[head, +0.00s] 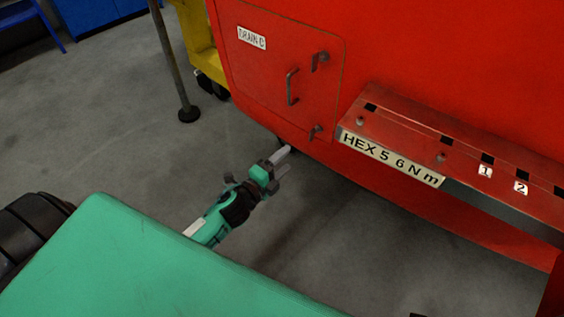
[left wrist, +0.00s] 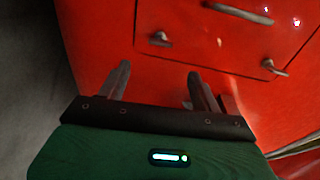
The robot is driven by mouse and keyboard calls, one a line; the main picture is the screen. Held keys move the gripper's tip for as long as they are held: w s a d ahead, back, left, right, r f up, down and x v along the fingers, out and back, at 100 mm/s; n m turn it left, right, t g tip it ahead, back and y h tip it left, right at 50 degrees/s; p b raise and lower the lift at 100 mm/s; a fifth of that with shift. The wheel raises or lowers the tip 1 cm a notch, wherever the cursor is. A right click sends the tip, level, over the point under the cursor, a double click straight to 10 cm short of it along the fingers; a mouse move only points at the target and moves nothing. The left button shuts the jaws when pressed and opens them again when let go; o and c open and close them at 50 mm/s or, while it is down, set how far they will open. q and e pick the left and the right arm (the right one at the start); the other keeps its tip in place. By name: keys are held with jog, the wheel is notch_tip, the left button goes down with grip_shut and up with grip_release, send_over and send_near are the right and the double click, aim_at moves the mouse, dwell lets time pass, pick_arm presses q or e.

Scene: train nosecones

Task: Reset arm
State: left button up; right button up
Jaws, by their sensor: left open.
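My left gripper (head: 284,166) is open and empty in the head view. It is held low in front of the red nosecone (head: 400,50), below the hatch marked "DRAIN C" (head: 270,85). In the left wrist view its two fingers (left wrist: 160,90) are spread apart with nothing between them. Beyond them is the red panel with a small latch (left wrist: 160,40) and a bar handle (left wrist: 240,13). The fingers look apart from the latch, but the exact gap cannot be told. My right gripper is in neither view.
A red ledge (head: 480,150) labelled "HEX 5 6 N m" juts out at the right. A thin post (head: 172,60) and a yellow cart (head: 200,45) stand at the back left. Bare grey floor (head: 100,130) lies to the left.

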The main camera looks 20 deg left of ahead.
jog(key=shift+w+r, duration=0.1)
